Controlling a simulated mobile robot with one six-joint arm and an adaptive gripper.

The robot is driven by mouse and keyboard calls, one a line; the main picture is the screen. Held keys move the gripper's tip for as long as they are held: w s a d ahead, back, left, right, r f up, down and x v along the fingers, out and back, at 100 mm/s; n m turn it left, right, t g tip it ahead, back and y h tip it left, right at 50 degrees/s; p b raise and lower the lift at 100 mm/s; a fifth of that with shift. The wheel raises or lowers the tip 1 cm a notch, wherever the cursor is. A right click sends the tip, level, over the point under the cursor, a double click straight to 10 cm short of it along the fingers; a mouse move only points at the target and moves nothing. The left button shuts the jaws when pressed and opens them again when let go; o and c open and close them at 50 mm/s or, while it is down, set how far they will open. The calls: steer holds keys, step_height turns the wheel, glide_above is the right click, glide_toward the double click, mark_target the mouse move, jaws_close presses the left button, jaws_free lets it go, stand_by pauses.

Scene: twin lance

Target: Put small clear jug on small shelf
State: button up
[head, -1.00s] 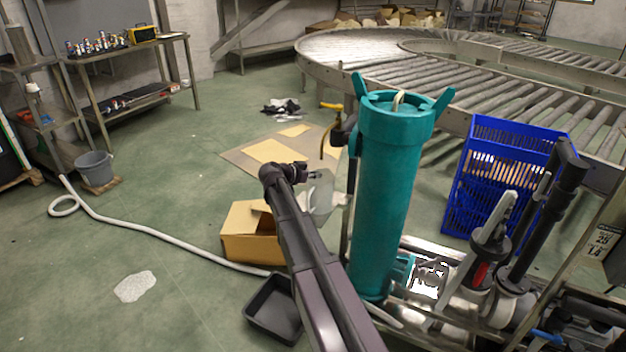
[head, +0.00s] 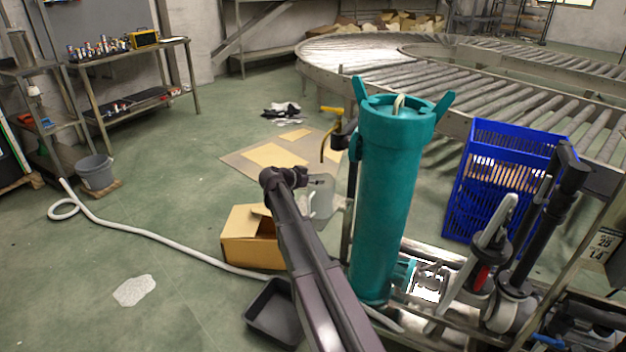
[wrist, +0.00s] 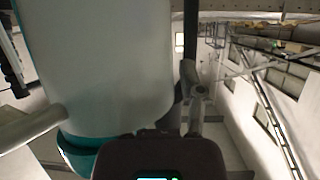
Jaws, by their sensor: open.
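A tall teal cylinder (head: 388,200) stands on a cart close right of my arm. A blue crate (head: 500,185) is further right. A cardboard box (head: 250,240) and black tray (head: 273,315) lie below. A white hose (head: 150,236) crosses the open floor at left.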

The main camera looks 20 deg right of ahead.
steer(key=shift+r, duration=0.1)
steer(key=shift+a+r+p, duration=0.1)
steer(key=shift+r+p, duration=0.05)
steer(key=shift+p, duration=0.15)
steer(key=p+v, duration=0.4)
steer(key=v, duration=0.7)
steer(key=shift+a, duration=0.35)
steer(key=shift+s, duration=0.15)
steer(key=s+a+f+n+g+y, duration=0.1)
steer(key=s+a+f+n+y, duration=0.2)
steer(key=s, duration=0.5)
steer(key=s+a+f+n+g+y, duration=0.1)
steer(key=s+a+f+n+y, duration=0.3)
steer(key=s, duration=0.4)
steer(key=s+a+f+n+g+y, duration=0.2)
steer(key=s+a+f+n+y, duration=0.2)
steer(key=s+n, duration=0.3)
steer(key=shift+s+a+n+y, duration=0.3)
steer(key=shift+s+a+y, duration=0.3)
steer(key=shift+s+y, duration=0.35)
steer(key=shift+f, duration=0.1)
